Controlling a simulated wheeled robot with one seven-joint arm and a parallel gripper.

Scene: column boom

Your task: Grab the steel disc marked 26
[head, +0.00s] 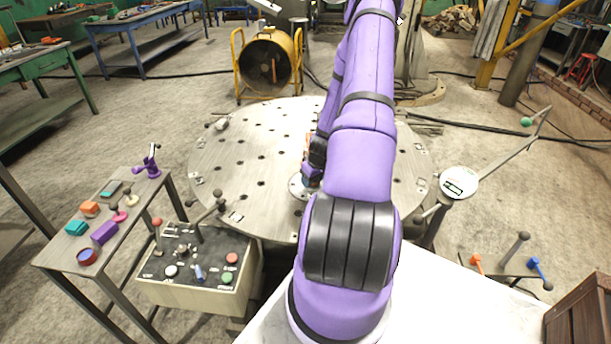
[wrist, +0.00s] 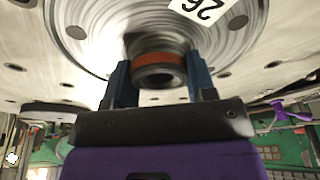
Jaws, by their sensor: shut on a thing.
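The steel disc marked 26 (wrist: 100,40) fills the top of the wrist view, with its white label (wrist: 198,9) reading 26 upside down there. A round hub with an orange-red band (wrist: 160,62) stands at its centre. My gripper (wrist: 160,72) has its blue fingers on either side of this hub, shut on it. In the head view the disc (head: 296,188) shows only as a small pale edge on the round table, mostly hidden by my arm. My gripper (head: 311,177) is over it, partly hidden too.
The round perforated steel table (head: 240,160) surrounds the disc. A control box with knobs (head: 195,275) and a side table of small coloured parts (head: 70,262) stand at left. A white round plate on an arm (head: 459,182) is at right. A yellow fan (head: 267,62) stands behind.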

